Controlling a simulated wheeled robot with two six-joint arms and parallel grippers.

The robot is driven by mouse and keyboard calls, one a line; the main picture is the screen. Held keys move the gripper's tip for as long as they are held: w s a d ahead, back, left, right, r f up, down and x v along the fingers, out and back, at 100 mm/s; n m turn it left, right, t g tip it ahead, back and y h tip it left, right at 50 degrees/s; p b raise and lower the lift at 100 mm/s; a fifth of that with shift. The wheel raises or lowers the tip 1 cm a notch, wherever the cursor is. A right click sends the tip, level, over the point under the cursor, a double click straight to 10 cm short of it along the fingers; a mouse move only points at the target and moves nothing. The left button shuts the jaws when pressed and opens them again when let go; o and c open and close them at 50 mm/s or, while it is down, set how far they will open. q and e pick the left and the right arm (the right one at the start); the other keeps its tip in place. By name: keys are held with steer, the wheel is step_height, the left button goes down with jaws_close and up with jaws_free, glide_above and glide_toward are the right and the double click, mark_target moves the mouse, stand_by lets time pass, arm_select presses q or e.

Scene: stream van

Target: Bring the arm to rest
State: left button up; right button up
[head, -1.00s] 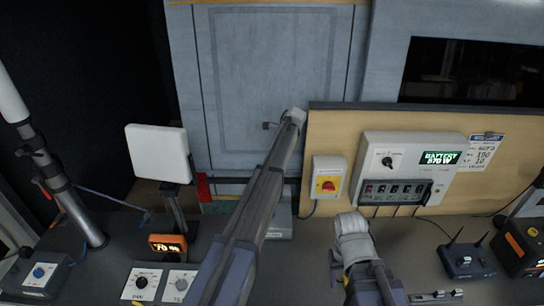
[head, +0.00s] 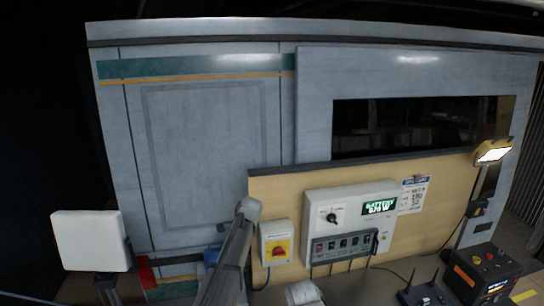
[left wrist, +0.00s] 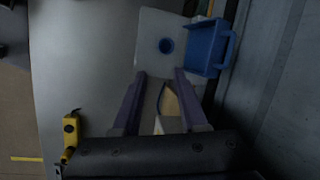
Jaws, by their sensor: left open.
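My left arm (head: 228,262) rises from the bottom of the head view, with its pale rounded joint (head: 247,208) in front of the wooden panel's left edge. Its gripper does not show there. In the left wrist view my left gripper (left wrist: 160,75) has its two purple fingers apart, with nothing seen held between them. A white plate with a round blue part (left wrist: 152,58) and a blue open box (left wrist: 207,47) lie beyond the fingertips.
A red-and-yellow switch (head: 277,250) and a white power box (head: 322,199) with a lit display are on the wooden panel (head: 285,190). A white flat panel (head: 88,240) stands left. A router (head: 425,292), an orange-black unit (head: 480,275) and a lit lamp (head: 492,152) are right.

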arm_select(q)
steer(key=s+d+f+n+h+b, duration=0.1)
steer(key=s+d+f+b, duration=0.3)
steer(key=s, duration=0.7)
steer(key=s+d+f+n+b, duration=0.4)
steer(key=s+f, duration=0.2)
steer(key=s, duration=0.5)
steer(key=s+d+f+n+h+b, duration=0.1)
steer(key=s+d+f+n+b, duration=0.1)
steer(key=s, duration=0.9)
step_height(320, 180, down, 3)
steer(key=shift+s+d+n+g+h+b, duration=0.35)
steer(key=shift+d+b, duration=0.55)
steer(key=shift+d, duration=0.35)
arm_select(e)
step_height(320, 180, down, 14)
